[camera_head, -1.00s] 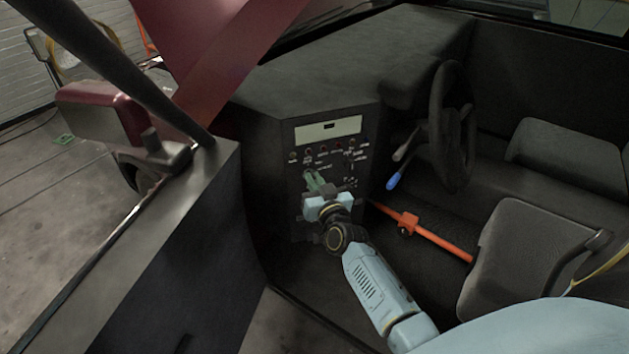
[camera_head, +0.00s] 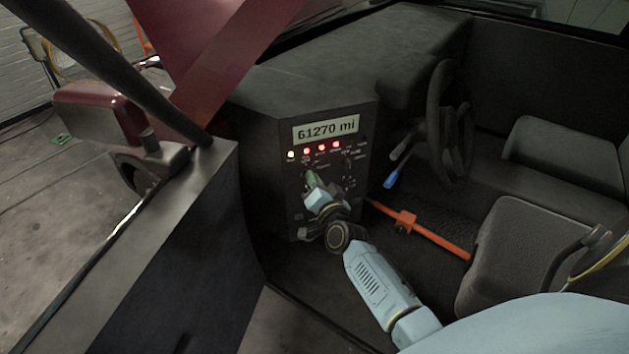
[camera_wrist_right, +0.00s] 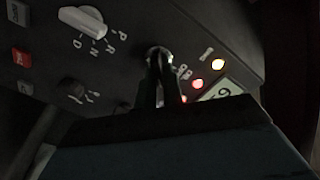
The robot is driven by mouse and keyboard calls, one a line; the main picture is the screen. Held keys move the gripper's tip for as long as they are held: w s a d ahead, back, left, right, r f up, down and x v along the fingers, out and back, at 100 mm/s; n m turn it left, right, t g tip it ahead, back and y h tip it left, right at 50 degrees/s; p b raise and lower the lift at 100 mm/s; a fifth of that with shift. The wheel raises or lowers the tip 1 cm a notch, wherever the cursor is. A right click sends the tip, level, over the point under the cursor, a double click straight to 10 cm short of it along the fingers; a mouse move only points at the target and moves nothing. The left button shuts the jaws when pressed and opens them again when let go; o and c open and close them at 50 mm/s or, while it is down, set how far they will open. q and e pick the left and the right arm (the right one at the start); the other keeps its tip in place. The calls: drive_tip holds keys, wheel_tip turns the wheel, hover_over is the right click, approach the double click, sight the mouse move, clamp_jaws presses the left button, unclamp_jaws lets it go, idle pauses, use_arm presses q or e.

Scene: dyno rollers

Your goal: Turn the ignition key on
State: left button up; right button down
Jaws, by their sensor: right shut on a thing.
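The dashboard panel (camera_head: 290,190) faces me inside the car. Its display (camera_head: 326,129) is lit and reads 61270 mi, and a row of lamps (camera_head: 321,147) below it glows yellow and red. My right gripper (camera_head: 311,182) is at the panel, below the lamps. In the right wrist view its dark fingers (camera_wrist_right: 160,85) are shut at the round ignition lock (camera_wrist_right: 158,53) and rolled against the panel's lettering. The key itself is hidden between the fingers. My left gripper is not in view.
A white gear knob (camera_wrist_right: 82,20) marked P, R, N, D and a dark knob (camera_wrist_right: 71,88) sit beside the lock. The steering wheel (camera_head: 437,125) and a blue-tipped lever (camera_head: 391,179) are to the right. An orange bar (camera_head: 435,235) crosses the footwell; the seat (camera_head: 520,250) is at right.

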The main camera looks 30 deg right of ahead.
idle(0.4)
drive_tip(key=c, duration=1.5)
unclamp_jaws()
drive_tip(key=p+v, duration=0.1)
drive_tip(key=v, duration=1.2)
drive_tip(key=shift+s, duration=0.2)
drive_tip(key=s+a+f+n+g+y, duration=0.1)
drive_tip(key=s+a+f+n+g, duration=0.25)
drive_tip(key=f, duration=0.55)
drive_tip(key=s+a+f+n+g+y, duration=0.2)
drive_tip(key=s+f, duration=0.3)
drive_tip(key=f, duration=0.5)
drive_tip(key=s+a+f+n+g+y, duration=0.1)
drive_tip(key=s+a+f+n+g, duration=0.15)
drive_tip(key=s+f, duration=0.45)
drive_tip(key=s+f+n+g, duration=0.2)
drive_tip(key=s+f, duration=0.3)
drive_tip(key=s, duration=0.3)
drive_tip(key=s+f+n+g, duration=0.2)
drive_tip(key=s+f+g, duration=0.1)
drive_tip(key=s, duration=0.4)
drive_tip(key=s+d+f+n+g, duration=0.1)
drive_tip(key=s+f+g, duration=0.2)
drive_tip(key=s+f, duration=0.3)
drive_tip(key=shift+s+f+n+g, duration=0.15)
drive_tip(key=shift+s+n, duration=0.05)
drive_tip(key=shift+s, duration=0.45)
drive_tip(key=shift+s+f+n+g, duration=0.15)
drive_tip(key=shift+s+n, duration=0.05)
drive_tip(key=shift+s, duration=0.45)
